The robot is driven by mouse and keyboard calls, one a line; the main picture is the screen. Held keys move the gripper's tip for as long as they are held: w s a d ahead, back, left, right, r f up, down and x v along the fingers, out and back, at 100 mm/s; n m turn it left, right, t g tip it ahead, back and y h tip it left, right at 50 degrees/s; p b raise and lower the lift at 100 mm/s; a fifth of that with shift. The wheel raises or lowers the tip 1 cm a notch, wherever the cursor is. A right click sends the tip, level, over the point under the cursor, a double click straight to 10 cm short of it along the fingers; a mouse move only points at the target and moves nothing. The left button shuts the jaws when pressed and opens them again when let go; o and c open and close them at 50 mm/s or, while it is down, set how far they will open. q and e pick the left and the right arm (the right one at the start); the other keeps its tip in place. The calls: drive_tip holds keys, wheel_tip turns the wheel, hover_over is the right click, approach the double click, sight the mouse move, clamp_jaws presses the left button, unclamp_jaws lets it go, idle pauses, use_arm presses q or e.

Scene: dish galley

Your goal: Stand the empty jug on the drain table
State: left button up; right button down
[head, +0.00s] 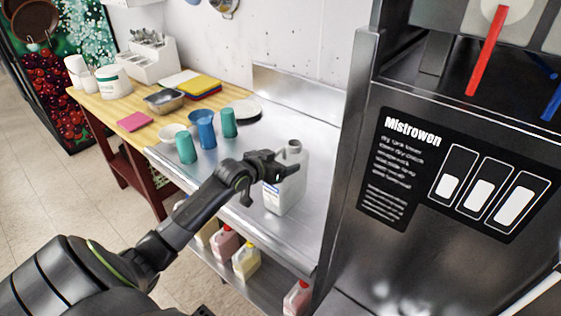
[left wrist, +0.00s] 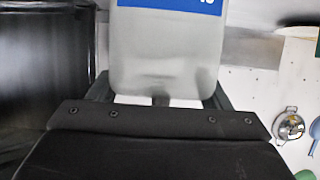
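The jug (head: 284,192) is a pale grey-white container with a blue-marked label. It stands upright on the right part of the steel drain table (head: 318,153) in the head view. My left gripper (head: 287,164) is at the jug's top, just below its mouth, and hides part of its upper body. In the left wrist view the jug (left wrist: 165,50) fills the space ahead, with its blue label at the top edge. The two fingers (left wrist: 160,92) are wide apart there, at either side of the jug's near end; contact is unclear. My right gripper is out of view.
A steel machine (head: 440,230) rises close on the right. Coloured jugs (head: 246,262) sit on the shelf below. Steel beyond the jug is bare.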

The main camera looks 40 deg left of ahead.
use_arm(q)
drive_tip(key=o, duration=0.4)
drive_tip(key=shift+r, duration=0.2)
drive_tip(key=shift+s, duration=0.35)
drive_tip(key=d+v, duration=0.1)
drive_tip(key=v, duration=1)
drive_tip(key=shift+s+a+r+b, duration=0.2)
drive_tip(key=shift+a+b, duration=0.1)
drive_tip(key=shift+a, duration=0.2)
